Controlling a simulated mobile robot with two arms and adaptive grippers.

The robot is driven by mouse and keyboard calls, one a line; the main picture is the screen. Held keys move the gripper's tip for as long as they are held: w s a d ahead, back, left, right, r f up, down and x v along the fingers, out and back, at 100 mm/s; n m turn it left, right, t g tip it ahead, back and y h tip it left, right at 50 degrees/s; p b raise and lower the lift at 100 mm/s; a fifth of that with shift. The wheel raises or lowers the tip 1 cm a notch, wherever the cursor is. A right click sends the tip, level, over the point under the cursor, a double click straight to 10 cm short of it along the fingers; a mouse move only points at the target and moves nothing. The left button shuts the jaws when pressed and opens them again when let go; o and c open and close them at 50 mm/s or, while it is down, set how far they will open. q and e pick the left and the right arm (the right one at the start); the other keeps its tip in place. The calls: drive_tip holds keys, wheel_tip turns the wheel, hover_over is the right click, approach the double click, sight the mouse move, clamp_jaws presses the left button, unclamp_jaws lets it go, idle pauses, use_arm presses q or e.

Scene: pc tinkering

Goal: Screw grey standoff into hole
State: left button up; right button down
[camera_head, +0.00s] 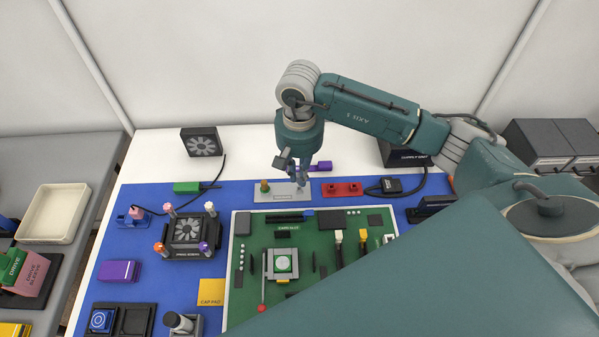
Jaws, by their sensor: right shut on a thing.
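My right gripper (293,168) points down over the grey plate (283,198) at the back of the blue mat. It is shut on a small grey piece, probably the grey standoff (301,182), which is mostly hidden by the fingers. The piece is over the right part of the plate; whether it touches the plate or sits in a hole cannot be told. A brass-coloured standoff (264,186) stands upright on the plate's left part. My left gripper is not in view.
A red block (341,189) lies just right of the plate, and a purple item (321,166) just behind. The green circuit board (334,222) lies in front. A black fan (201,141) stands at the back left. A fan with coloured posts (187,230) stands left of the board.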

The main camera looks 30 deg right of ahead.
sight(299, 175)
drive_tip(key=shift+b, duration=0.7)
idle(0.9)
drive_tip(key=shift+f+b, duration=1.15)
drive_tip(key=shift+f, duration=0.05)
drive_tip(key=shift+d+f, duration=0.1)
drive_tip(key=shift+f, duration=0.15)
drive_tip(key=c, duration=1.7)
unclamp_jaws()
drive_tip(key=shift+r, duration=0.1)
drive_tip(key=shift+r, duration=0.5)
wheel_tip(299, 175, up, 4)
drive_tip(key=shift+r+p, duration=0.15)
drive_tip(key=shift+p, duration=0.85)
drive_tip(key=shift+r, duration=0.4)
